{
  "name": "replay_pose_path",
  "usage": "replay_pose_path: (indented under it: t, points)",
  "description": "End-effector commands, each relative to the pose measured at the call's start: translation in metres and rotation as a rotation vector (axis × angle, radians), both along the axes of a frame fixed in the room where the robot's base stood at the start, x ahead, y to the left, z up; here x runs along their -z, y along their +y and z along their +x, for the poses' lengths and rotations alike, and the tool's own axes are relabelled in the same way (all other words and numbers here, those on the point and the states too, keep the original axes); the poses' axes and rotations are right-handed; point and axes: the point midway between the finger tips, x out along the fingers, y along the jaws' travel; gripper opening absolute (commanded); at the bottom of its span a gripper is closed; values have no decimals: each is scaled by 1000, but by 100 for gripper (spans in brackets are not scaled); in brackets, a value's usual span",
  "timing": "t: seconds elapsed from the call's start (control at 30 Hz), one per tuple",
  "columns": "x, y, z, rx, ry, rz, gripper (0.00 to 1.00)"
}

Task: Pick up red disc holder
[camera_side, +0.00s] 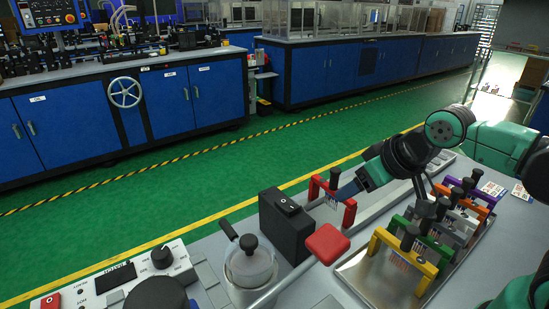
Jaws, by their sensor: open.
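The red disc holder (350,213) is a red arch-shaped bracket with a black knob on top. It stands upright near the far edge of the bench, right of a black switch box, with thin pale pieces under its bar. My gripper (345,191) reaches in from the right, its blue-grey tip at the holder, close to the knob and bar. It is open. The tip overlaps the holder in this view, and I cannot tell whether they touch. My wrist hides part of the area behind.
A metal tray (362,272) at right carries several similar holders, including yellow (405,262), orange (473,203) and purple (470,189). A red block (327,243) sits in front of the red holder. The black switch box (286,226) and a lidded pot (250,266) stand left.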

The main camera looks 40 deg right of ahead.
Motion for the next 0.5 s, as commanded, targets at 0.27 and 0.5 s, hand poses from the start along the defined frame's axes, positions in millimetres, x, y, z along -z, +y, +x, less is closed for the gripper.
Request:
replay_pose_path:
  t: [0.27,0.5]
  points:
    - [-13,-15,34,-42,228,-43,61]
    - [-3,-34,71,-107,480,-54,61]
